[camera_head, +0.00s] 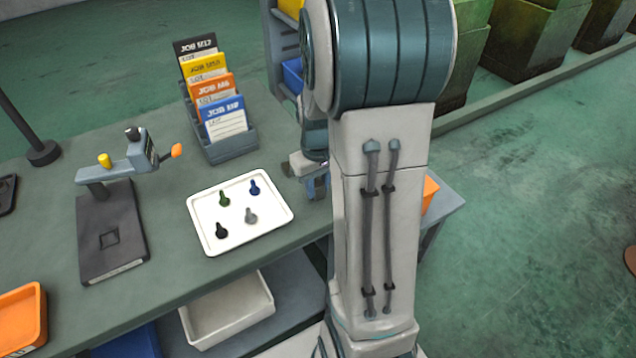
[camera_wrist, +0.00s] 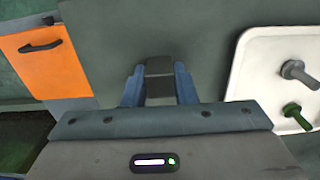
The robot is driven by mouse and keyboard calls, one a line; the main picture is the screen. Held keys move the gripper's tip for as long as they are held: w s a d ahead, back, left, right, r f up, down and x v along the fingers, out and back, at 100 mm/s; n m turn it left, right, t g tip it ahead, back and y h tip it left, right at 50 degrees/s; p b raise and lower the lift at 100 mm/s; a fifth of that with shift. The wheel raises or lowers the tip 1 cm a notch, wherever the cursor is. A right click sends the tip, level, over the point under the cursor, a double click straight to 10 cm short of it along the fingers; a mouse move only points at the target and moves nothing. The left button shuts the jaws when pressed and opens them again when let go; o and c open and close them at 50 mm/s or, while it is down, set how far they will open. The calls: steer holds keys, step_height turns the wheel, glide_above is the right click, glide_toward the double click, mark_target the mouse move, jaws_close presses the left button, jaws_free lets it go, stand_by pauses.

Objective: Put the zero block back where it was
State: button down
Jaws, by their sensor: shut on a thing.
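A dark grey block, taken to be the zero block (camera_wrist: 160,88), sits between the two blue fingers of my gripper (camera_wrist: 158,80) in the wrist view. My gripper is shut on it, over the grey-green bench top. In the head view my gripper (camera_head: 314,184) is at the bench's right end, right of the white tray, and my arm hides part of it. The block cannot be made out clearly there. A gauge stand (camera_head: 112,215) with a dark base and a small square mark stands at the left of the bench.
The white tray (camera_head: 270,222) holds several coloured bolts; it also shows in the wrist view (camera_wrist: 246,72). A card rack (camera_head: 232,150) stands behind it. Bare bench lies between stand and tray.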

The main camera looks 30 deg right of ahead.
mark_target(317, 184)
steer(key=shift+f, duration=0.25)
steer(key=c, duration=1.2)
jaws_free()
steer(key=shift+r, duration=0.1)
steer(key=shift+o, duration=0.2)
steer(key=shift+r, duration=0.1)
step_height(317, 184, up, 11)
steer(key=s+a+r+t, duration=0.1)
steer(key=s+a+t, duration=0.2)
steer(key=s+a, duration=0.9)
steer(key=shift+s, duration=0.2)
steer(key=shift+r, duration=0.1)
